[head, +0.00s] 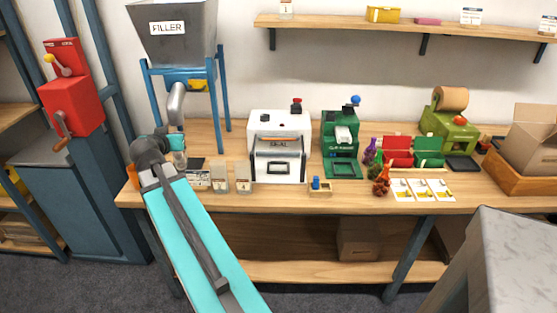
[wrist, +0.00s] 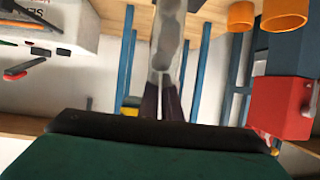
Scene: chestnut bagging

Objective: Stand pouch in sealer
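The sealer (head: 295,130) is a white box with a SEAL plate, a dark-framed front and a red knob, standing mid-bench. Part of it shows in the upper left of the wrist view (wrist: 70,28). My gripper (head: 177,148) is left of the sealer, below the filler spout. In the wrist view its dark fingers (wrist: 163,103) are close together on a greyish, mottled pouch (wrist: 167,55), seen nearly edge-on and running toward the bench. The pouch's lower part shows small in the head view (head: 180,160); its contents cannot be made out.
Several small packs (head: 220,177) stand on the bench (head: 270,200) between gripper and sealer. A green machine (head: 340,150) is right of the sealer. A red cranked machine (head: 72,105) is at the left, with orange cups (wrist: 285,14) nearby.

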